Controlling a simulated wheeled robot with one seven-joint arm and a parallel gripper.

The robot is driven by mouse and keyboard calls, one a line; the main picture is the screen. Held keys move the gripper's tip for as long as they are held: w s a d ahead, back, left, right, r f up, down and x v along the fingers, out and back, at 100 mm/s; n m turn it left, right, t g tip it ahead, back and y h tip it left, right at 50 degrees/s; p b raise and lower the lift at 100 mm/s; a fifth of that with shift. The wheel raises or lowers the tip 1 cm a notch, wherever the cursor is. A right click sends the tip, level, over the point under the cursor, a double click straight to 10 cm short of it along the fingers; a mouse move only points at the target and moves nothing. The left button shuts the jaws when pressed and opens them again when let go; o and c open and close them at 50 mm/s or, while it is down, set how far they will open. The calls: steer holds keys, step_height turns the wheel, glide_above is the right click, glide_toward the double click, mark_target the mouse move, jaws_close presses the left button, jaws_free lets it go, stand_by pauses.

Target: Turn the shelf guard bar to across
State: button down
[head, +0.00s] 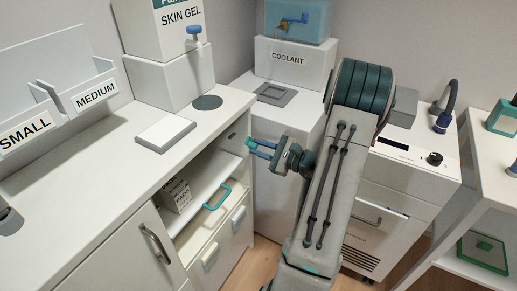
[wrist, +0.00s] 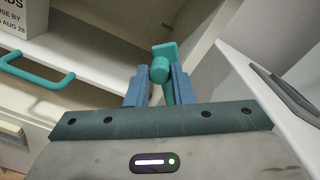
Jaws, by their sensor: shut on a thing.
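The teal guard bar (wrist: 162,68) is at the right side of the shelf opening in the wrist view, with a round knob-like end. My gripper (wrist: 152,92) has its two blue fingers closed around it. In the head view my gripper (head: 262,149) reaches left to the right edge of the open shelf bay, and a small teal part of the bar (head: 250,142) shows at its fingertips. The rest of the bar is hidden by the fingers, and I cannot tell its full direction. The white shelf (head: 205,180) lies inside the bay.
A teal handle (head: 217,198) sticks out at the shelf front, left of and below my gripper. A printed white box (head: 176,194) stands on the shelf. The counter (head: 120,150) overhangs the bay, and the coolant cabinet (head: 285,125) is close on the right.

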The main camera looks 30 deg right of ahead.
steer(key=c, duration=1.3)
jaws_free()
steer(key=shift+o, duration=0.2)
steer(key=shift+s, duration=0.1)
steer(key=v, duration=1.3)
steer(key=shift+s+d+p, duration=0.2)
steer(key=shift+s+p, duration=0.05)
steer(key=shift+p, duration=0.2)
steer(key=shift+r, duration=0.1)
